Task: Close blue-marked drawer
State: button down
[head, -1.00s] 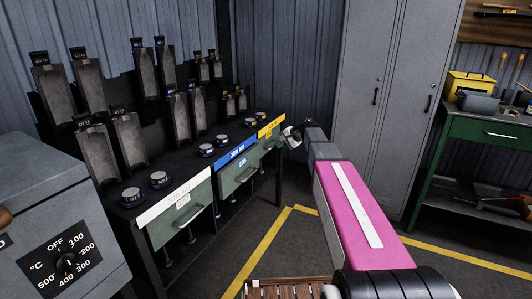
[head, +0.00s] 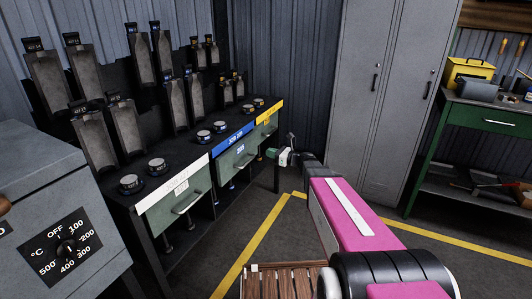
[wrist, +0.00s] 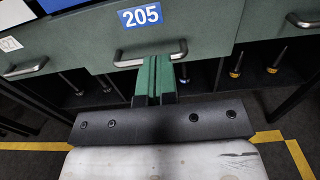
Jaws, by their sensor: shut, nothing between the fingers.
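The blue-marked drawer (head: 237,160) is the middle one of three green fronts under the bench, below a blue strip (head: 232,140). In the wrist view its front (wrist: 200,25) carries a blue 205 label (wrist: 140,16) and a metal bar handle (wrist: 125,60). The front seems to stand a little forward of the bench edge; how far I cannot tell. My gripper (head: 271,153) is shut and empty, with green fingers. In the wrist view the fingertips (wrist: 155,60) overlap the handle's middle; I cannot tell whether they touch it.
The white-marked drawer (head: 178,194) is left and the yellow-marked drawer (head: 264,131) right. Dark round pucks (head: 131,183) sit on the bench top. A grey oven-like box (head: 50,205) stands at front left, a grey locker (head: 370,100) at back right.

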aim_at(244, 146)
jog(key=x, duration=1.2)
jog(key=shift+x, duration=2.45)
jog(key=shift+w, duration=0.15)
